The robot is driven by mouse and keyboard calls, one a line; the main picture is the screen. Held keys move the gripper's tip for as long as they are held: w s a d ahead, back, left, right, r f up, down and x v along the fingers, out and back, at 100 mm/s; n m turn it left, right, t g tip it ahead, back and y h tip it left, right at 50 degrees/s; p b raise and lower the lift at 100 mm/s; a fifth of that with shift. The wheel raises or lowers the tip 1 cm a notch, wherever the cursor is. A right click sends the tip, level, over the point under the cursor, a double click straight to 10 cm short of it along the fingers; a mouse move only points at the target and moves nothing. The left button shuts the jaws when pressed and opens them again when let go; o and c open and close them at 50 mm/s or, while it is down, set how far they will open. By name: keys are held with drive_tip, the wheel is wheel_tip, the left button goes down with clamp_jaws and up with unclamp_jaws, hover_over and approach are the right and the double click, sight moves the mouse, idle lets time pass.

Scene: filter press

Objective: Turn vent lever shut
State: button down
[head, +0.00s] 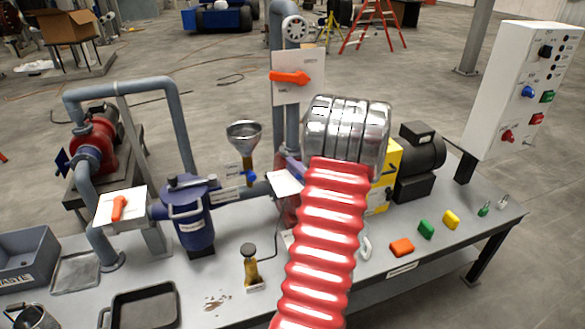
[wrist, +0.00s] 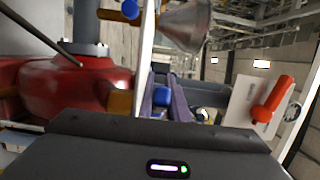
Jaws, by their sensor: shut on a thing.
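My gripper (wrist: 172,108) is mostly hidden behind my own red sleeve and metal wrist in the head view. In the wrist view its dark housing fills the bottom, with purplish fingers beyond. It is shut beside a white plate (head: 284,183), seen nearly edge-on in the wrist view (wrist: 147,40). What it grips looks like the vent lever on that plate, but the handle is largely hidden and its angle cannot be told. A small blue part shows between the fingers.
An orange lever on an upright plate (head: 290,77) stands behind; it also shows in the wrist view (wrist: 270,98). Another orange lever (head: 118,208) is at left. A funnel (head: 244,135), a blue vessel (head: 190,215) and a motor (head: 420,160) stand close by. Small coloured blocks lie front right.

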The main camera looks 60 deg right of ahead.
drive_tip(key=shift+s+a+f+n+t+y, duration=0.2)
drive_tip(key=shift+n+t+y, duration=0.3)
drive_tip(key=shift+n+y, duration=0.8)
drive_tip(key=shift+s+a+n+t+y, duration=0.2)
drive_tip(key=shift+n+t+y, duration=0.5)
drive_tip(key=shift+y, duration=1.15)
drive_tip(key=shift+s+a+f+n+t+y, duration=0.1)
drive_tip(key=shift+s+n+t+y, duration=0.2)
drive_tip(key=shift+n+y, duration=1.1)
drive_tip(key=shift+y, duration=0.55)
drive_tip(key=c, duration=2)
unclamp_jaws()
drive_tip(key=shift+c, duration=0.2)
drive_tip(key=o, duration=0.3)
drive_tip(key=shift+r, duration=0.2)
drive_tip(key=shift+s, duration=0.1)
drive_tip(key=s, duration=1.3)
drive_tip(key=shift+s+d, duration=0.15)
drive_tip(key=shift+s, duration=0.15)
